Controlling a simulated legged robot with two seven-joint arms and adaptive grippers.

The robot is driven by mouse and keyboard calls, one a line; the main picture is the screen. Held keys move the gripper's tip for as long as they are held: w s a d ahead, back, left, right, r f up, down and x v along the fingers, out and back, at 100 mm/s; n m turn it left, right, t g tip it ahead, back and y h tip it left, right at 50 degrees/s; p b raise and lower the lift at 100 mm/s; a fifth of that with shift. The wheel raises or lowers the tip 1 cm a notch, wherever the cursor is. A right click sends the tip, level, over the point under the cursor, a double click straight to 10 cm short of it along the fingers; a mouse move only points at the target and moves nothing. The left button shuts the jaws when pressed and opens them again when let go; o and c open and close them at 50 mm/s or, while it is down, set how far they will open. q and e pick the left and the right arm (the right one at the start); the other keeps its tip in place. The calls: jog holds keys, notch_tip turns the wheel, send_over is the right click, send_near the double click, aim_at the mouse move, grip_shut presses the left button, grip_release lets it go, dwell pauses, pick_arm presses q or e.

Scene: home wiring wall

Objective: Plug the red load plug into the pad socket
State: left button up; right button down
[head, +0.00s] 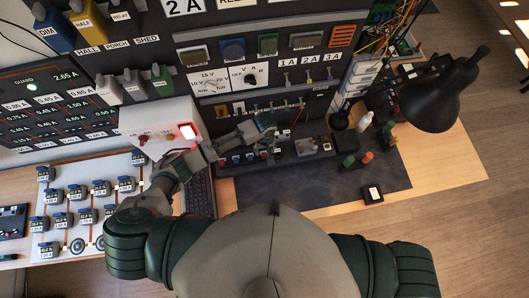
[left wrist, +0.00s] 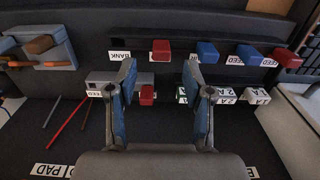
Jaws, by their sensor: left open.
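My left gripper (head: 268,138) reaches over the dark bench in front of the control panel. In the left wrist view the left gripper (left wrist: 160,78) is open, its blue-lined fingers spread with nothing held. A red plug (left wrist: 147,95) shows between the fingers, at a grey block (left wrist: 100,82); I cannot tell whether the fingers touch it. Another red plug (left wrist: 160,50) sits farther back in the row labelled BANK. I cannot tell which red one is the load plug. A PAD label (left wrist: 52,170) lies at the lower left; the pad socket cannot be made out. My right gripper is not in view.
Blue plugs (left wrist: 207,52) stand right of the rear red plug. A grey block with brown levers (left wrist: 48,48) stands at the left, near loose red and grey rods (left wrist: 70,116). A black lamp (head: 440,98) stands at the right. The dark mat (head: 320,185) has free room.

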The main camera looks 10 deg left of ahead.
aim_at(265, 153)
pick_arm(q)
notch_tip(265, 153, up, 7)
jog(key=shift+f, duration=0.2)
dwell(0.6)
